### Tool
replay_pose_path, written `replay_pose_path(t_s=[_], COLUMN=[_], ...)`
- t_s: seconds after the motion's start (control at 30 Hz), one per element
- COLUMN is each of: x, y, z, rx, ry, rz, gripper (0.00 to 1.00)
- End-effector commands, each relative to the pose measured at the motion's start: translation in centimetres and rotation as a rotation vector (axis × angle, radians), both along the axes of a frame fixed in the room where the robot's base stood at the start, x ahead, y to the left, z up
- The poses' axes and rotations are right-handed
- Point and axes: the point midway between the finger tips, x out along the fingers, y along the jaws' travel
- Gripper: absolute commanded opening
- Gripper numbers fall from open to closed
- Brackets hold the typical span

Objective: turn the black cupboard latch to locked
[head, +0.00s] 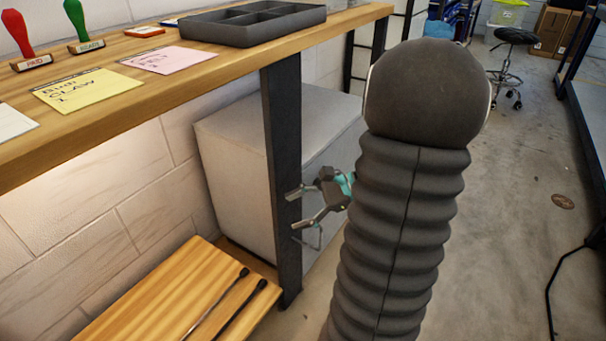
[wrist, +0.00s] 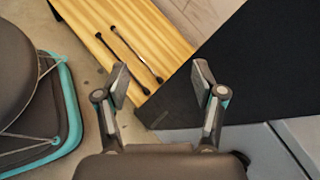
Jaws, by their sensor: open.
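A pale box-like cupboard (head: 235,165) stands under the bench, behind the dark bench leg (head: 283,175). I cannot make out the black latch in either view; the leg and my arm cover part of the cupboard. My gripper (head: 295,210) is open, with its fingers pointing left at the leg in the head view. In the wrist view my gripper (wrist: 162,78) shows its two fingers wide apart with nothing between them. A large dark surface (wrist: 265,65), probably the leg, lies close beyond the right finger.
A low wooden board (head: 165,295) bears two black-tipped sticks (head: 225,300). The wooden bench top (head: 200,95) holds a dark tray (head: 255,25), a yellow card (head: 87,90), a pink card (head: 170,60) and two stamps. Open floor (head: 520,170) lies at the right.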

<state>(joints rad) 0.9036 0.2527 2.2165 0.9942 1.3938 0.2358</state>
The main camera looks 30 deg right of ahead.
Motion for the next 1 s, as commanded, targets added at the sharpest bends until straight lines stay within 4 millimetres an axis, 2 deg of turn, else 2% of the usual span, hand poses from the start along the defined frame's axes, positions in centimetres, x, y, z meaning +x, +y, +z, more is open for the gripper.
replay_pose_path(t_s=[0.03,0.17,0.3,0.4,0.5,0.6,0.73,1.0], x=[0.2,0.4,-0.6,-1.6,-2.5,-2.9,-2.5,1.5], y=[-2.2,-8.0,-14.0,-17.4,-19.6,-20.7,-20.9,-19.1], z=[-0.9,-2.7,-4.7,-5.9,-6.8,-7.3,-7.4,-7.4], rx=[0.073,0.260,0.436,0.527,0.587,0.618,0.629,0.627], ry=[0.005,-0.008,-0.045,-0.074,-0.098,-0.113,-0.118,-0.115], rz=[-0.080,-0.285,-0.485,-0.592,-0.663,-0.701,-0.713,-0.707], gripper=[0.69,0.69,0.69,0.69,0.69,0.69,0.69,0.69])
